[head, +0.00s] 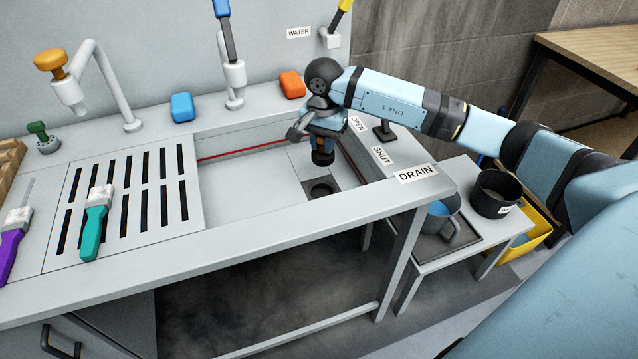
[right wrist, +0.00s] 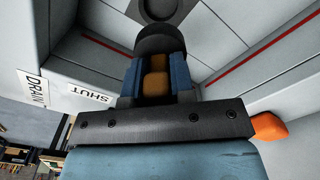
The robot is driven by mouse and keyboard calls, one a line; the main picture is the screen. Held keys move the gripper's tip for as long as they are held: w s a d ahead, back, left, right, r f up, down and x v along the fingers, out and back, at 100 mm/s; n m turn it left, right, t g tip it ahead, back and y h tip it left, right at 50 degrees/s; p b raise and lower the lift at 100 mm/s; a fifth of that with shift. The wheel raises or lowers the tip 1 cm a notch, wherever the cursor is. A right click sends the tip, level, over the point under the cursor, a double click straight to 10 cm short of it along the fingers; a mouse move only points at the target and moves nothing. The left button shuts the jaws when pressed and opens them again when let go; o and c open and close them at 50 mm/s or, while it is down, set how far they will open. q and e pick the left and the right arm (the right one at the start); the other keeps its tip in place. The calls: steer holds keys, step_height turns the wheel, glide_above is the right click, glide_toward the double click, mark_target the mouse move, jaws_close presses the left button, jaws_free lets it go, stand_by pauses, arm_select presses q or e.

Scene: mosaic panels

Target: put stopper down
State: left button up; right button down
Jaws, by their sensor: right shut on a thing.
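The stopper (head: 323,158) is black at its lower end, with an orange-brown grip. My right gripper (head: 322,140) is shut on that grip and holds the stopper upright in the sink basin, above the drain hole (head: 320,189). A gap shows between the stopper and the basin floor in the head view. In the right wrist view the blue fingers (right wrist: 155,78) pinch the orange-brown grip, the black stopper (right wrist: 163,39) is beyond them, and the round drain hole (right wrist: 158,8) lies past it. My left gripper is not in view.
A red line (head: 243,150) runs along the basin wall. A dark lever (head: 385,131) stands by the OPEN and SHUT labels. A slotted drainboard (head: 150,185) with a teal brush (head: 96,222) lies left.

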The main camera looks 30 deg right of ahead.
step_height(320, 180, down, 12)
steer(key=shift+a+f, duration=0.1)
steer(key=shift+f, duration=0.15)
steer(key=shift+b, duration=0.35)
steer(key=shift+f, duration=0.2)
steer(key=c, duration=1)
jaws_free()
steer(key=shift+r, duration=0.1)
steer(key=shift+r, duration=0.2)
step_height(320, 180, up, 12)
steer(key=shift+f+p, duration=0.1)
steer(key=shift+p, duration=0.25)
